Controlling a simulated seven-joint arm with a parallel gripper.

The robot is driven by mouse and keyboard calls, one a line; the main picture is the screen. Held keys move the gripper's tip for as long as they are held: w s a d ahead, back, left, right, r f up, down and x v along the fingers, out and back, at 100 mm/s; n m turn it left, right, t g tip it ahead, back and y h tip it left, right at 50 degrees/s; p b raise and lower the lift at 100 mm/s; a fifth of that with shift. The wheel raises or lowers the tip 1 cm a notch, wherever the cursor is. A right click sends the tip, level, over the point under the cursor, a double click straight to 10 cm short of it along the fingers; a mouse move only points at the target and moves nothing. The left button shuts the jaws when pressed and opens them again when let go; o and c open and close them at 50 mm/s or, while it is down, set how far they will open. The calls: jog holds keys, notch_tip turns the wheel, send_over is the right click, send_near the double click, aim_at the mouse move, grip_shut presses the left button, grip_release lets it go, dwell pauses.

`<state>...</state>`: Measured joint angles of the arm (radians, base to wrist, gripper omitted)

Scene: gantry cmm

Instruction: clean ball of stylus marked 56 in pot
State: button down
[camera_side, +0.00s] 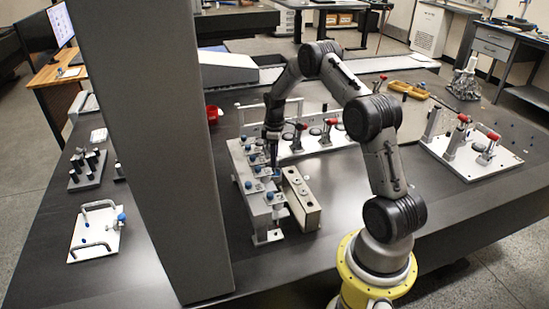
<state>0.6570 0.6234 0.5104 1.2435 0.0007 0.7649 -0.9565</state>
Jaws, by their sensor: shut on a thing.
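My gripper (273,150) points down over a grey block rack (262,200) near the middle of the table. It is shut on a slim dark piece that looks like a stylus; its ball and any marking are too small to read. Several blue-topped pieces (257,187) stand in the rack around and below the gripper, and I cannot read a 56 on any. A red round container (212,114), possibly the pot, stands at the back left, partly behind the grey column. I cannot tell whether the held piece is clear of the rack.
A pale long block (301,203) lies right of the rack. Red-handled clamps (331,122) stand behind it, and a white plate with more clamps (470,158) is at the right. The tall grey column (160,150) blocks the left. Dark table is bare at front right.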

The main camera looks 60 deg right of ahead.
jog(key=shift+f, duration=0.1)
jog(key=n, duration=0.5)
jog(key=shift+n, duration=0.4)
jog(key=n, duration=0.5)
jog(key=shift+n, duration=0.3)
jog(key=m, duration=1.1)
jog(key=shift+m, duration=0.3)
